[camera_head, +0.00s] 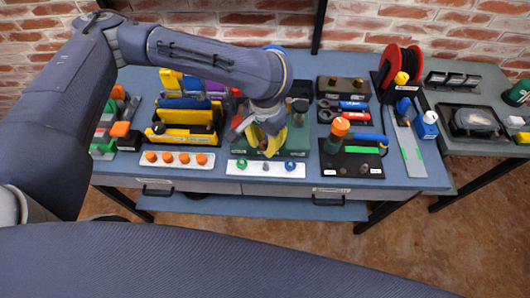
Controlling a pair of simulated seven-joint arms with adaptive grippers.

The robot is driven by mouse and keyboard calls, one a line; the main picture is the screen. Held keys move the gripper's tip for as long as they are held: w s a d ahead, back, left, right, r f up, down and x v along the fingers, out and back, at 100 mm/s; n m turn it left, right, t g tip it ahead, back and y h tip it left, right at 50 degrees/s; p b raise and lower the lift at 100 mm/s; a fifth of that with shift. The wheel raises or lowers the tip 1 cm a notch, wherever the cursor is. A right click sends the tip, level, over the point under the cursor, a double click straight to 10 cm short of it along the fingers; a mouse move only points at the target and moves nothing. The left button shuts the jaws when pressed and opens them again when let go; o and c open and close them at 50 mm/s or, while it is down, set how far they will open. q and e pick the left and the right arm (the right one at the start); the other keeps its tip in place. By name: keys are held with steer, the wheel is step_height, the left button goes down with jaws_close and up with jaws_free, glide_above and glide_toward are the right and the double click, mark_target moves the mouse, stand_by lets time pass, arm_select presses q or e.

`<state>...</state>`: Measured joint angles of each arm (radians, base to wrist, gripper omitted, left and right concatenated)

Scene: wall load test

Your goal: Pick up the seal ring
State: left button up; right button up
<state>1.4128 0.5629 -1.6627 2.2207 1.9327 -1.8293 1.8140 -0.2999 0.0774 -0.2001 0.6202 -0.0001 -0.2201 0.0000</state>
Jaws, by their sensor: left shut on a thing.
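A white strip (305,171) lies at the front edge of the blue table. It holds a green ring (242,164) on its left and a blue ring (290,166) on its right. A small dark grey piece, which looks like a seal ring (265,167), shows between them. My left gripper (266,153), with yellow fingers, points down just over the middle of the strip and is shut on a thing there. The grip is small and partly hidden, but the seal ring is at the fingertips. My right gripper is not in view.
A white strip with several orange knobs (172,158) lies to the left, below a yellow tool holder (190,118). A black board with an orange-topped green bottle (336,130) stands to the right. A red cable reel (398,65) is at the back right.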

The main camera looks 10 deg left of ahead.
arm_select(q)
step_height(320, 180, up, 9)
stand_by(0.5)
steer(key=shift+r, duration=0.1)
